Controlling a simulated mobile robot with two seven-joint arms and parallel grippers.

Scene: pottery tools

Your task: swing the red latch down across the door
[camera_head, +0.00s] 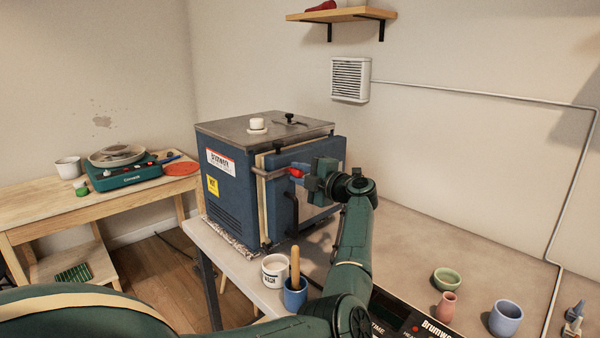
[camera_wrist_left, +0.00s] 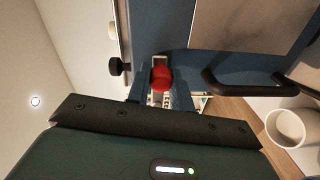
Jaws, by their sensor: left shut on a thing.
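The blue kiln (camera_head: 232,180) stands on the table, with its door (camera_head: 279,190) on the side facing right. A cream strip shows along the edge between body and door; I cannot tell whether the door is fully closed. The red latch grip (camera_head: 295,172) is near the door's top, at the end of a grey metal bar (camera_head: 268,173) lying roughly level. My left gripper (camera_head: 301,177) is shut on the red latch. The red grip (camera_wrist_left: 161,79) shows between the fingers in the left wrist view. My right gripper is not in view.
A black door handle (camera_wrist_left: 240,88) is close to the left gripper. A white cup (camera_head: 275,271) and a blue cup (camera_head: 295,294) with a wooden tool stand in front of the kiln. A green bowl (camera_head: 447,279) and small pots stand at right. The table's back right is clear.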

